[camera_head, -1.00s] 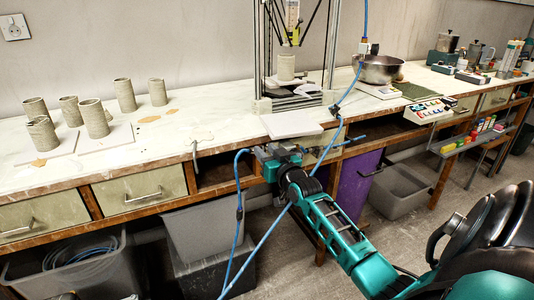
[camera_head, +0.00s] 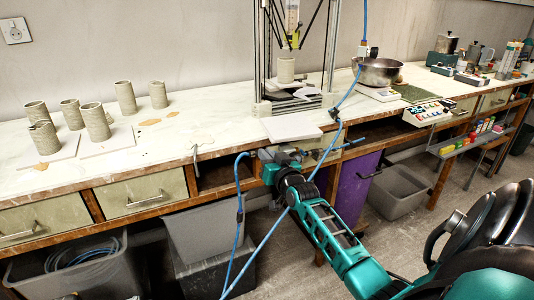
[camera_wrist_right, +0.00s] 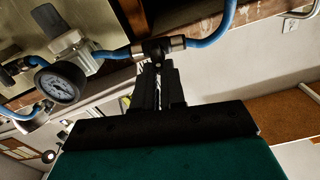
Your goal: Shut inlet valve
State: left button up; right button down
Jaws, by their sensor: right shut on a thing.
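The inlet valve (camera_wrist_right: 158,47) sits in the blue hose line in the right wrist view, with a metal fitting on each side and a dark part facing my fingers. My right gripper (camera_wrist_right: 159,76) is shut on it; the fingertips cover part of it, so the exact handle angle is hard to tell. In the head view my right gripper (camera_head: 279,154) is at the bench's front edge, below the white board, and hides most of the valve. My left gripper is in neither view.
A round pressure gauge (camera_wrist_right: 60,82) is close to the gripper on the same line. Blue hoses (camera_head: 240,195) hang in front of the bench near my right arm. Clay cylinders (camera_head: 94,122) stand at the left on the bench. A purple bin (camera_head: 357,190) is below.

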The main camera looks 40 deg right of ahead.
jog(key=c, duration=1.7)
grip_release()
jog(key=o, duration=0.5)
pick_arm(q)
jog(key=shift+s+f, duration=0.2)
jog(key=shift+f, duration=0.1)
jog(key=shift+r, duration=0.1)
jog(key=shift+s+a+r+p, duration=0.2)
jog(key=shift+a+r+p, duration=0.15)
jog(key=shift+p, duration=0.45)
pick_arm(e)
jog(key=v, duration=1.3)
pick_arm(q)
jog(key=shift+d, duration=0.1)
